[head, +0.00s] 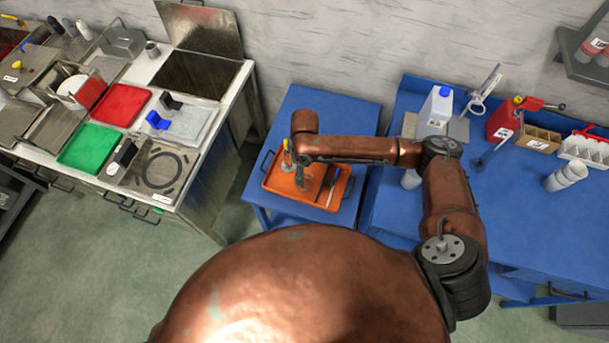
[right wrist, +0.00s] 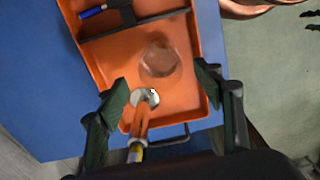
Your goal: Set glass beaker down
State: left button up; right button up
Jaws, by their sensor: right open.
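The glass beaker (right wrist: 160,60) is clear and appears to stand on the orange tray (right wrist: 195,30), near the tray's middle in the right wrist view. In the head view I cannot make it out behind my right arm. My right gripper (right wrist: 162,80) is open, its two dark fingers spread apart. In the picture the beaker lies just past the fingertips, in line with the gap between them, and no finger is seen touching it. In the head view the right gripper (head: 308,182) hangs over the tray (head: 277,183). My left gripper is not in view.
A dark divider and a blue-handled item (right wrist: 92,12) are at the tray's far end. A blue bench (head: 530,220) with a white jug (head: 437,108) is to the right.

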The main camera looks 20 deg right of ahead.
notch_tip(320, 180, up, 5)
jog(key=shift+r, duration=0.1)
dwell(0.7)
